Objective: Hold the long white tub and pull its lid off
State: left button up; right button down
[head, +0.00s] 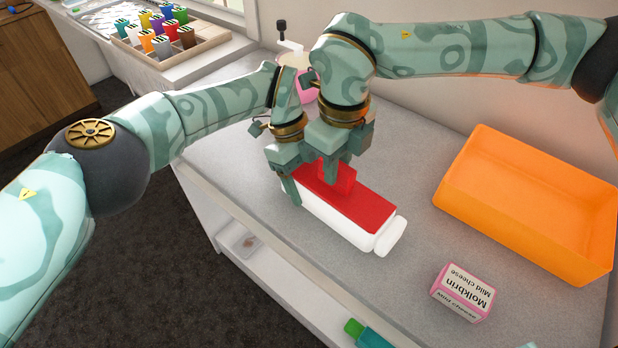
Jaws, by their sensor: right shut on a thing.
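The long white tub (338,226) lies on the grey counter, running from the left gripper towards the lower right, with a rounded white end. Its flat red lid (366,208) covers the top and has a raised red handle (345,180). It looks seated, with no clear gap. My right gripper (335,172) is above the lid, shut on the red handle. My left gripper (290,190) is at the tub's far left end, with one finger down against the near side. Its other finger is hidden, so its grip is unclear.
An orange bin (480,218) stands on the right of the counter. A pink and white cheese box (463,292) is at the lower right. A pink item (307,88) and a grinder-like crank (283,32) are behind my arms. Counter between tub and bin is clear.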

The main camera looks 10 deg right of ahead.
pick_arm(q)
jog(key=shift+f, duration=0.1)
pick_arm(e)
jog(key=shift+r, duration=1.65)
jog(key=shift+s+d+f, duration=0.1)
jog(key=shift+s+d, duration=0.85)
jog(key=shift+s, duration=0.45)
jog(key=shift+s+d, duration=1)
jog(key=shift+s, duration=0.35)
jog(key=shift+s+d+f, duration=0.1)
jog(key=shift+s+d, duration=0.85)
jog(key=shift+s, duration=0.45)
pick_arm(q)
jog(key=o, duration=1.1)
